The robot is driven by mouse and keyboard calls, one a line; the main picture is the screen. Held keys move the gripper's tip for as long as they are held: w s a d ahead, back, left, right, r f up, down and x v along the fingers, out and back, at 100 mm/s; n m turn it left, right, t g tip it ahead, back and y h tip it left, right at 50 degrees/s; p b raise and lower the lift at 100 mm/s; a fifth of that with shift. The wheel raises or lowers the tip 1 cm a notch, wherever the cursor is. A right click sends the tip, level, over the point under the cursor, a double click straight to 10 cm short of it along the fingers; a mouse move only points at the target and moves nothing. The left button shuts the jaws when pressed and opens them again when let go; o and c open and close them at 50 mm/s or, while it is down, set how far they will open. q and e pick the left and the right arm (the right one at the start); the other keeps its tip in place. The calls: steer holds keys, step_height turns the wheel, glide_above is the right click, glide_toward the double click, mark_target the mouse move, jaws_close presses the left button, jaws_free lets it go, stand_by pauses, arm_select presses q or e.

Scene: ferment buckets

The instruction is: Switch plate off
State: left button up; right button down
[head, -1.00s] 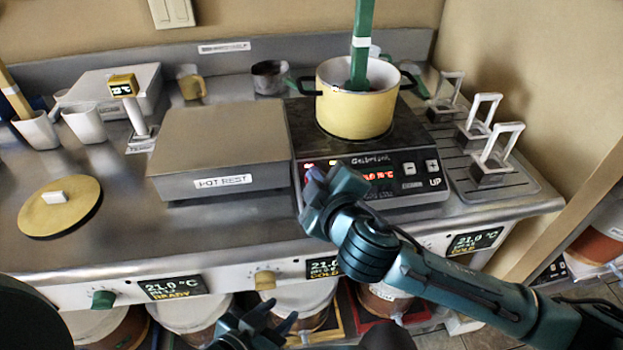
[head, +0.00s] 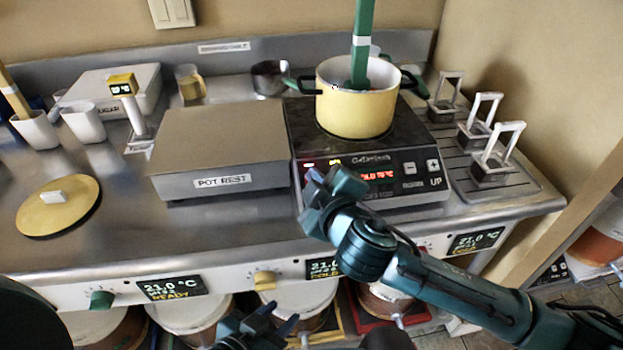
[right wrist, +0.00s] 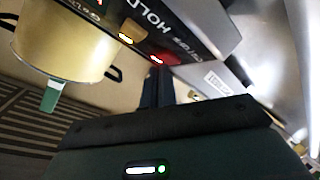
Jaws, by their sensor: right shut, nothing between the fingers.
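The hot plate (head: 436,190) is a dark unit with a lit red display and buttons marked minus and plus on its front panel. A yellow pot (head: 352,112) stands on it with a green tool (head: 362,45) upright inside. My right gripper (head: 318,180) is shut and empty, its tips at the left end of the panel by small red and yellow lights. The right wrist view shows its fingers (right wrist: 157,85) close to the panel's lit red spot (right wrist: 157,60); I cannot tell if they touch. My left gripper (head: 270,318) is low, in front of the counter; its fingertips look apart.
The pot rest (head: 225,145) stands left of the plate. A yellow lid (head: 60,207) lies at the left. Metal-handled holders (head: 492,155) stand on the right. Buckets (head: 190,312) sit under the counter, whose front edge has knobs and displays.

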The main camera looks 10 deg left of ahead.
steer(key=shift+w+f, duration=0.1)
steer(key=shift+f, duration=0.15)
steer(key=shift+r, duration=0.15)
steer(key=shift+s+d+r+p, duration=0.1)
steer(key=shift+s+r+p, duration=0.2)
steer(key=shift+r+p, duration=0.4)
steer(key=shift+s, duration=0.1)
steer(key=s+r+p, duration=0.1)
steer(key=p, duration=0.1)
steer(key=r+p, duration=0.2)
steer(key=s+d+r+p, duration=0.1)
steer(key=r, duration=0.1)
steer(key=shift+s+d+p, duration=0.1)
steer(key=shift+s+p, duration=0.25)
steer(key=shift+p, duration=0.05)
